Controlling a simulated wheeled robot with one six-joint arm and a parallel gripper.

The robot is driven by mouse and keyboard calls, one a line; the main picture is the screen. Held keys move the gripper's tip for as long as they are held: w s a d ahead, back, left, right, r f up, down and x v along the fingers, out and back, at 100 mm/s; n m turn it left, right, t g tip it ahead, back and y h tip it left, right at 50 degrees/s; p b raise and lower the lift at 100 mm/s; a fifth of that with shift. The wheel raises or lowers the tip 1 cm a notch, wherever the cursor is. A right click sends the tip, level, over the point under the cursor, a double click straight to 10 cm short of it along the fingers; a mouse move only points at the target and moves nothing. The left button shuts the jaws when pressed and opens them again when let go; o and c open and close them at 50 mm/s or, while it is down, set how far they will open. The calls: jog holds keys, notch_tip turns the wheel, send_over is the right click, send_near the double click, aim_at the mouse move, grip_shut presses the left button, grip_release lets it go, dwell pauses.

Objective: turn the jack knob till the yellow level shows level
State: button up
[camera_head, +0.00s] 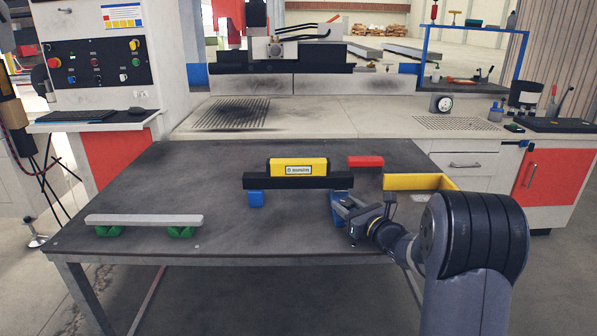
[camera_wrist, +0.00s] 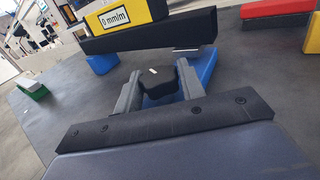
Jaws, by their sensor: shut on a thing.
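The yellow level (camera_head: 298,166) lies on a black bar (camera_head: 268,182). Its white label in the wrist view (camera_wrist: 115,18) seems to read "0 mm/m"; in the head view the label is too small to read. The bar rests on a blue support (camera_head: 255,199) at its left and a blue jack (camera_head: 335,198) at its right, and looks about level. In the wrist view, my gripper (camera_wrist: 158,82) is shut on the black jack knob (camera_wrist: 158,77), one finger on each side, in front of the blue jack (camera_wrist: 207,66). In the head view the knob is hidden by my gripper (camera_head: 348,214).
A red block (camera_head: 365,161) and a yellow angle piece (camera_head: 412,182) lie right of the bar. A pale bar (camera_head: 144,219) on green blocks (camera_head: 110,232) stands at the table's left. The dark table (camera_head: 215,255) is clear between them and along the front.

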dwell(0.8)
jog(key=o, duration=0.9)
jog(key=shift+b+v, duration=0.4)
jog(key=shift+v, duration=2.6)
